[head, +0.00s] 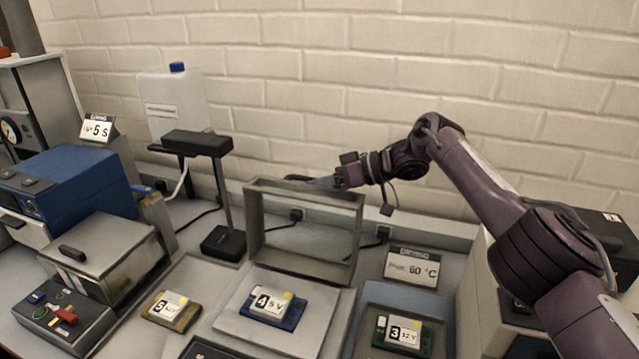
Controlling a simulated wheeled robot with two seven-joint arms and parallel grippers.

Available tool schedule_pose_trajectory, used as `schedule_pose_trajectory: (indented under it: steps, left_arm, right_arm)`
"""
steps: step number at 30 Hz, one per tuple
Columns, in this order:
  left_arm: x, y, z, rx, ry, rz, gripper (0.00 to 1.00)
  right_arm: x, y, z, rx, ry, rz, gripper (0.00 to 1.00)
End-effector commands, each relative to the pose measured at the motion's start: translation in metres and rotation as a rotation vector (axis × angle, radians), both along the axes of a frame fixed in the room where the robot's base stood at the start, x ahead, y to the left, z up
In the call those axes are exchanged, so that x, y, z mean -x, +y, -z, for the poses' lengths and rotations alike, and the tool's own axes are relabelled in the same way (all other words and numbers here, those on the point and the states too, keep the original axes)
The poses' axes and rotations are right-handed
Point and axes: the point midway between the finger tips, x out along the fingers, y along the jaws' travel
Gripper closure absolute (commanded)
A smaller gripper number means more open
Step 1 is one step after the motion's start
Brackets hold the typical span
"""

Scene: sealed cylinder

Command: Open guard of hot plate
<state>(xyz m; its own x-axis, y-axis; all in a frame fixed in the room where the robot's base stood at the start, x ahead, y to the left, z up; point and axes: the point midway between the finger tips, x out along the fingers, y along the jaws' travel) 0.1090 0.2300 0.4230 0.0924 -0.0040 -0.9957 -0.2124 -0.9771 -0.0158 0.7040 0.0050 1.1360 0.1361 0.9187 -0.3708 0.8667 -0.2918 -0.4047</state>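A grey rectangular frame with a see-through middle, which looks like the guard (354,230), stands upright at the back of a light grey plate, likely the hot plate (318,325). A blue board labelled 4, 5 V (273,308) lies on this plate. My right gripper (318,181) reaches in from the right at the frame's top edge, around its middle. Its fingers are small and dark here, so I cannot tell whether they touch the frame or how far apart they are. My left gripper is not in view.
A 60 °C sign (412,267) stands right of the frame. A black stand (221,190) and a white jug (174,100) are at its left. Boards labelled 5 (171,309) and 3 (402,335) lie on either side. A blue box (75,185) stands far left. A brick wall closes the back.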

Motion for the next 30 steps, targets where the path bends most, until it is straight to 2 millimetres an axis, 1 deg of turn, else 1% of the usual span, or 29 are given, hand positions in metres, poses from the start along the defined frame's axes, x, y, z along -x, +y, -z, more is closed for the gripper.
schedule_pose_trajectory:
  steps: [2, 5, 8, 13, 18, 22, 30]
  left_arm:
    - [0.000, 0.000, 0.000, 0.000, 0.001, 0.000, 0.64]
    - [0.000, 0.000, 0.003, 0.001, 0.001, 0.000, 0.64]
    - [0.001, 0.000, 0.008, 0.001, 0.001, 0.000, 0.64]
    - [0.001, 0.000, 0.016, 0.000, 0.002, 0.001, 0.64]
    - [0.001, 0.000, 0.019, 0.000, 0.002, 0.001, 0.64]
    - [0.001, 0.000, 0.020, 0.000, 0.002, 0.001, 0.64]
    - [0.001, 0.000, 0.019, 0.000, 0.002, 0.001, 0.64]
  right_arm:
    - [0.000, 0.000, -0.001, -0.002, -0.002, 0.000, 0.67]
    - [0.000, -0.007, -0.003, -0.002, -0.001, 0.002, 0.67]
    - [0.001, -0.020, -0.007, -0.003, -0.002, 0.004, 0.67]
    - [0.006, -0.048, -0.017, 0.000, -0.002, 0.003, 0.67]
    - [0.009, -0.067, -0.026, 0.000, -0.001, 0.001, 0.67]
    - [0.010, -0.071, -0.028, 0.000, -0.001, 0.000, 0.67]
    - [0.010, -0.072, -0.029, 0.000, 0.000, 0.000, 0.67]
